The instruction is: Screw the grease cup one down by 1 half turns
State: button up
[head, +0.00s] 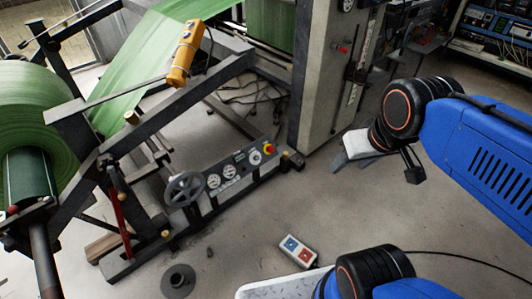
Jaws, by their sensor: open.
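A small brass-coloured cylinder (131,118) stands upright on the dark frame arm of the unwind stand, left of centre. It looks like a grease cup. Smaller brass-coloured caps show lower on the stand, one at its foot (165,234). I cannot tell for sure which of these is grease cup one. My gripper (345,160) is in the right half of the head view, in front of the grey machine column. It is open and empty, well apart from the stand. Its fingers point left, and they are partly hidden by my wrist.
A green roll (38,115) feeds a web upward. A yellow pendant (186,54) hangs over the frame. A gauge panel (235,170) with a handwheel (185,189) and red button sits low. A grey column (325,75) stands behind. A two-button box (298,250) is nearby.

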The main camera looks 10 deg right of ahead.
aim_at(165, 235)
jog(key=u, duration=1.2)
